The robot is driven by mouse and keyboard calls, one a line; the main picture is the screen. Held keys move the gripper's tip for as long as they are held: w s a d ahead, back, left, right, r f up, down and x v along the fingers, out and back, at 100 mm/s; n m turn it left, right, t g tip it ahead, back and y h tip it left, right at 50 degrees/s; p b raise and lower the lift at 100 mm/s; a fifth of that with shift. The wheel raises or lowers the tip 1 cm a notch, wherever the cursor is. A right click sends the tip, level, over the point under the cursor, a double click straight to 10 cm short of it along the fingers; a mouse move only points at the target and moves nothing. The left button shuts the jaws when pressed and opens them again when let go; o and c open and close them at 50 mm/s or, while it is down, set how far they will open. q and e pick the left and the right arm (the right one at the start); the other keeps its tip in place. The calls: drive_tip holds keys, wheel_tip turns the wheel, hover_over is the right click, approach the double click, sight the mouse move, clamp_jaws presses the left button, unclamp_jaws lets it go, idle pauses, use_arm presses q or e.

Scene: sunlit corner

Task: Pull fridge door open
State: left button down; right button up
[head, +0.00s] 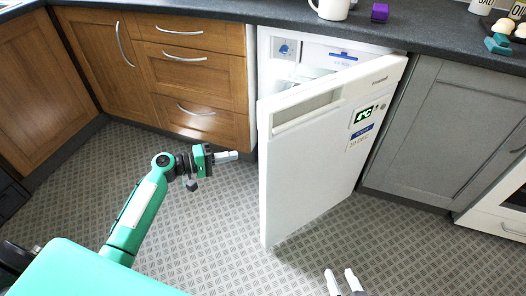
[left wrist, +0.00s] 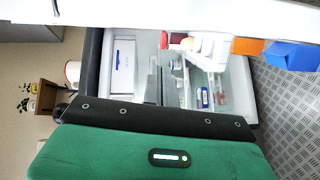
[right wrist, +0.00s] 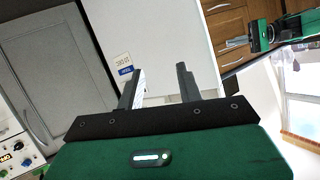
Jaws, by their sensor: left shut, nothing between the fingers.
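The white fridge door (head: 315,165) stands partly open, hinged on the right, its free edge swung out to the left. The fridge interior (head: 300,72) shows behind it. My left gripper (head: 236,156) is shut and empty, just left of the door's free edge, with a small gap in the picture; I cannot tell the depth between them. In the left wrist view its fingers (left wrist: 158,70) lie together before the open fridge and its shelves. My right gripper (head: 342,276) is open and empty, low in front of the door. In the right wrist view the door (right wrist: 150,35) fills the space beyond its fingers (right wrist: 160,70).
Wooden drawers (head: 195,85) stand left of the fridge and a grey cabinet (head: 450,130) right of it. A white mug (head: 333,9) and a purple block (head: 380,12) are on the dark counter (head: 425,38). The patterned floor (head: 210,225) is clear left of the door.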

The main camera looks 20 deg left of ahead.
sight(259, 147)
use_arm(q)
drive_tip(key=shift+n+t+h, duration=0.3)
drive_tip(key=shift+n+h, duration=0.2)
drive_tip(key=shift+n, duration=0.1)
drive_tip(key=shift+w+d+r, duration=0.35)
drive_tip(key=shift+w+d, duration=0.35)
drive_tip(key=shift+d, duration=0.85)
drive_tip(key=shift+w+d+r, duration=0.35)
drive_tip(key=shift+w+d, duration=0.4)
drive_tip(key=shift+d, duration=0.8)
drive_tip(key=shift+w+d+r, duration=0.35)
drive_tip(key=shift+w+d, duration=0.35)
drive_tip(key=shift+d, duration=0.85)
use_arm(e)
drive_tip(key=shift+s+a+r, duration=0.1)
drive_tip(key=shift+a+r, duration=0.15)
drive_tip(key=shift+r, duration=0.1)
